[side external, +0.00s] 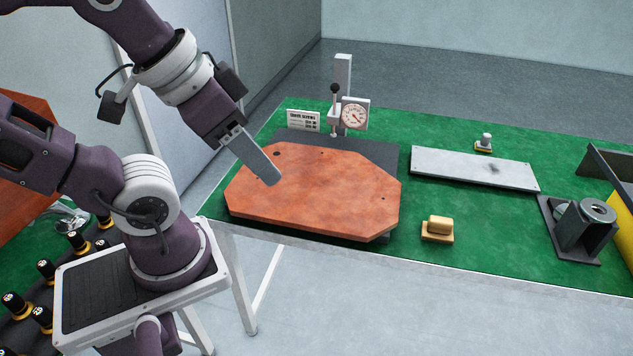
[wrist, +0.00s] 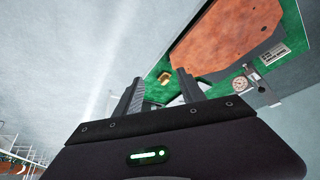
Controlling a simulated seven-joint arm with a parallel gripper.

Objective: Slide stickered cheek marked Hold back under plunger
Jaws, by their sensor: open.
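An orange-brown, angular flat cheek (side external: 325,195) lies on a dark base plate (side external: 380,155); no sticker or Hold marking is readable on it. The dial gauge (side external: 353,114) stands behind it on a grey post, with its thin plunger (side external: 333,128) pointing down near the cheek's far edge. Whether they touch is unclear. My gripper (side external: 268,172) is open and empty, appearing over the cheek's left part; in the wrist view the cheek (wrist: 230,35) lies beyond the open fingers (wrist: 158,80), well away from them. The gauge (wrist: 240,83) also shows there.
A small label sign (side external: 303,119) stands left of the gauge. On the green bench, a yellow block (side external: 437,229) sits right of the cheek, a grey flat plate (side external: 475,169) farther right, and a dark fixture (side external: 580,228) at the far right. Green surface between them is clear.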

